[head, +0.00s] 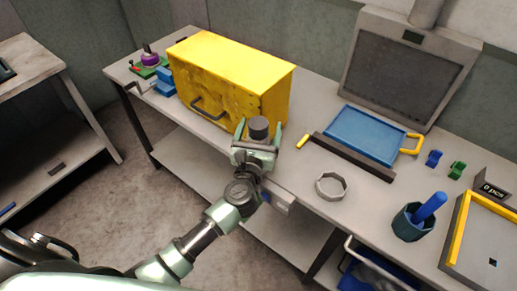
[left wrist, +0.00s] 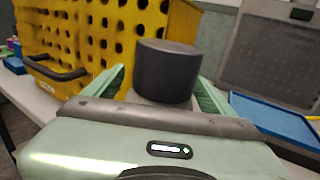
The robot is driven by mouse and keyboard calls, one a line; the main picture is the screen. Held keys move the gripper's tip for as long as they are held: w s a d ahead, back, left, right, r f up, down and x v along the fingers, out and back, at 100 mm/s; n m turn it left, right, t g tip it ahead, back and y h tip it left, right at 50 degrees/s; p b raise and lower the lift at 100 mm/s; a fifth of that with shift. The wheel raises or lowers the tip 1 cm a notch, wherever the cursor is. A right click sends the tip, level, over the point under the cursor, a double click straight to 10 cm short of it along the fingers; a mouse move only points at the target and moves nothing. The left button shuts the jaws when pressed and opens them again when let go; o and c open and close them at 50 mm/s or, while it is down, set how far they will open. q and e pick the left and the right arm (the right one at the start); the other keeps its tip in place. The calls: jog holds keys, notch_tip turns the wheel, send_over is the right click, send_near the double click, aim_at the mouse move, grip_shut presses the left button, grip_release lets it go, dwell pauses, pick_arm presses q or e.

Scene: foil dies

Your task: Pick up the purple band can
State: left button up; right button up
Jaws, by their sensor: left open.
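My left gripper (head: 258,130) is open at the front edge of the bench, in front of the yellow cabinet. A dark grey cylinder (head: 259,124) stands between its fingers; it also shows in the left wrist view (left wrist: 167,72), with a lighter part below it and a gap to the fingers. I see no purple band on it; its lower part is hidden by my gripper. A small purple round thing with a dark top (head: 151,58) sits at the far left end of the bench; I cannot tell whether it is a can. My right gripper is not in view.
The perforated yellow cabinet (head: 226,75) stands just behind and left of my left gripper. Right of it are a dark bar (head: 352,157), a blue tray (head: 362,135), a grey ring (head: 331,186) and a dark cup (head: 412,222). Blue blocks (head: 165,82) lie left of the cabinet.

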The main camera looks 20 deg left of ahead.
pick_arm(q)
jog(key=shift+c, duration=0.4)
grip_shut()
jog(key=shift+r, duration=0.1)
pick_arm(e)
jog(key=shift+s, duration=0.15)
pick_arm(q)
jog(key=shift+r, duration=0.15)
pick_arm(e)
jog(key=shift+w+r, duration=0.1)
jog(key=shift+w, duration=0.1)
